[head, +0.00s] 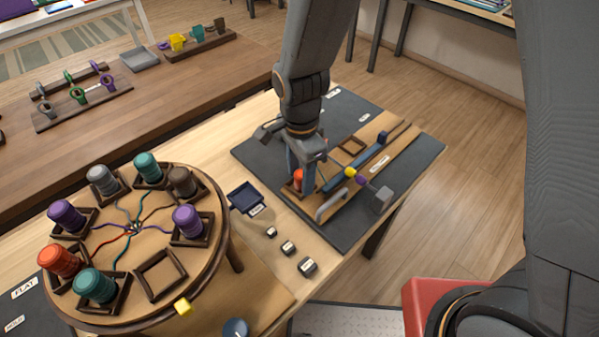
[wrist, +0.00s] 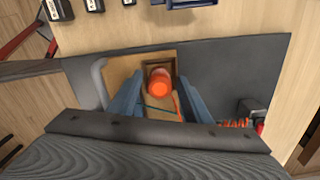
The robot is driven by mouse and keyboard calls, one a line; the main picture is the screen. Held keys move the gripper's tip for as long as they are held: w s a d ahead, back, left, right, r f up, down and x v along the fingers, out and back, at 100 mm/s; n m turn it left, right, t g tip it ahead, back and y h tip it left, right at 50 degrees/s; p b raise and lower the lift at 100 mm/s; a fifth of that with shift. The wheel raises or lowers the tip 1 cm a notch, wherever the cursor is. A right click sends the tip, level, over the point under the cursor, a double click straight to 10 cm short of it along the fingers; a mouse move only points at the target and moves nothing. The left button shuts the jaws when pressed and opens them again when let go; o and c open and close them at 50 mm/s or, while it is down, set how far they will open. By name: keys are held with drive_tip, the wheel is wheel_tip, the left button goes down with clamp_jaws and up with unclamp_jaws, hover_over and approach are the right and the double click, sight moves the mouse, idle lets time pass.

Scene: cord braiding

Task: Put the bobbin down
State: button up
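The orange bobbin (head: 298,177) stands upright in a square wooden frame (head: 289,191) on the left part of the dark mat. My gripper (head: 302,172) is low over it, pointing down, with a finger on each side. In the wrist view the orange bobbin (wrist: 160,83) shows between the two blue-grey fingers (wrist: 161,88). Narrow gaps seem to show beside it, so the fingers look open around it. A thin green cord lies near it in the wrist view. Part of the bobbin is hidden by a finger in the head view.
The round braiding stand (head: 128,229) at left holds several bobbins in frames; one front frame (head: 161,275) is empty. A blue tray (head: 245,197) and small labelled blocks lie between.

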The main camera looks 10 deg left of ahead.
sight(301, 173)
drive_tip(key=shift+r, duration=0.15)
wheel_tip(301, 173, up, 12)
drive_tip(key=b, duration=0.1)
drive_tip(key=shift+r+b, duration=0.25)
drive_tip(key=shift+b, duration=0.15)
drive_tip(key=s+d+f+n, duration=0.1)
drive_tip(key=d+n, duration=0.4)
drive_tip(key=d, duration=0.7)
drive_tip(key=s+d+f+n+t, duration=0.1)
drive_tip(key=d+f+n, duration=0.2)
drive_tip(key=d, duration=0.9)
drive_tip(key=n, duration=0.3)
drive_tip(key=shift+s+f, duration=0.2)
drive_tip(key=shift+s, duration=0.05)
